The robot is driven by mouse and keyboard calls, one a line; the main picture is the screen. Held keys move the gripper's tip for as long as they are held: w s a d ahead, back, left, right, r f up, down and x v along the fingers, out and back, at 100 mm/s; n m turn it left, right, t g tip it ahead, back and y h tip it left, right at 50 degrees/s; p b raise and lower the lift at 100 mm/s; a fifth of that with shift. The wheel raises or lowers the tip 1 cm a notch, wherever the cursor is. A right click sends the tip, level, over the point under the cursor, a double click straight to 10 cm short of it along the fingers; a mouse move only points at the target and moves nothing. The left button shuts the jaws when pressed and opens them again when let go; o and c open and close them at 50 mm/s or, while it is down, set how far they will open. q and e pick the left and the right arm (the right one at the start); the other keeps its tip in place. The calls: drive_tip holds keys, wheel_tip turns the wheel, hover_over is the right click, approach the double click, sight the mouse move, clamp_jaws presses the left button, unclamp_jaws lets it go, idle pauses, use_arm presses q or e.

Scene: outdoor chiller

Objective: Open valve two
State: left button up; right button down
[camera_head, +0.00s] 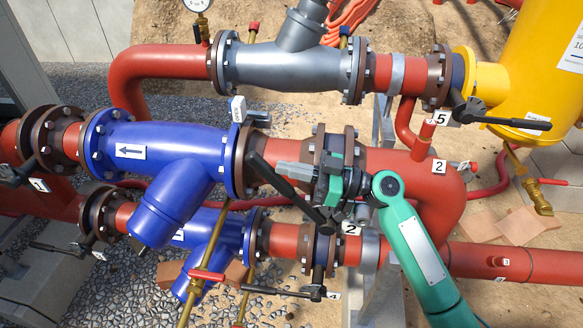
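Valve two has a long black lever (285,187) that slants from upper left down to its hub, beside a white tag marked 2 (350,229). It sits at a brown flange on the upper red pipe, right of a blue strainer (160,150). My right gripper (283,169), on a green arm from the lower right, lies over this valve. Its grey fingers point left, just above and close to the lever's middle. I cannot tell whether they touch it, or how far apart they are. The gripper body hides part of the flange. My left gripper is not in view.
Another black lever, beside tag 5 (440,118), extends right near the yellow tank (530,70). A lower valve lever (280,291) lies below. Another 2 tag (438,166) is on the red pipe. A grey strainer (290,65) runs above. Pipes crowd the gripper closely.

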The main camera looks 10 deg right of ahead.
drive_tip(key=shift+w+a+f+h, duration=0.2)
drive_tip(key=shift+a+h, duration=0.1)
drive_tip(key=shift+a, duration=0.2)
drive_tip(key=w+a+f+g+h+p, duration=0.1)
drive_tip(key=a+f+h+p, duration=0.2)
drive_tip(key=f, duration=0.4)
drive_tip(key=w+a+f+g+h+p, duration=0.1)
drive_tip(key=a+f+h+p, duration=0.2)
drive_tip(key=a+f+h, duration=0.3)
drive_tip(key=shift+w+f+g+h, duration=0.2)
drive_tip(key=shift+f+g+h, duration=0.1)
drive_tip(key=shift+f+g, duration=0.1)
